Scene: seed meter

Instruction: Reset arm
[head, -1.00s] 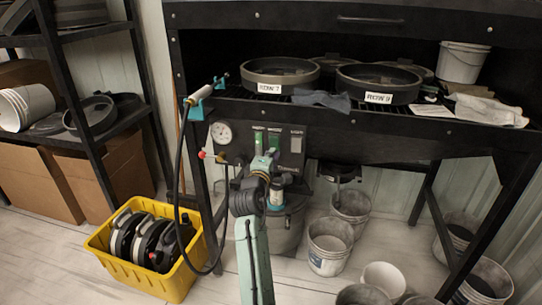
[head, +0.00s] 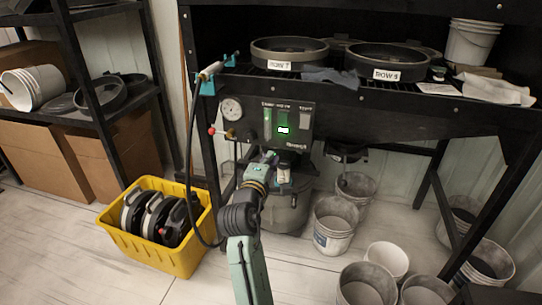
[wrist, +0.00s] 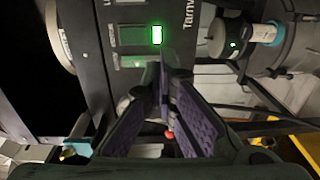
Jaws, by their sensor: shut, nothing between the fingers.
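A black control panel (head: 290,122) hangs below the bench front. My gripper (wrist: 165,72) is shut and empty. In the wrist view its purple-padded fingers meet in front of the panel, just below the lit green rectangle (wrist: 157,34); I cannot tell whether they touch it. In the head view my wrist hides most of the gripper, which lies just below the panel.
A yellow crate (head: 118,238) with several dark discs stands on the floor at left. A black hose hangs between it and my arm. A white-capped canister (head: 284,172) is right beside my gripper. Several buckets (head: 333,225) stand at right. The bench (head: 420,140) overhangs.

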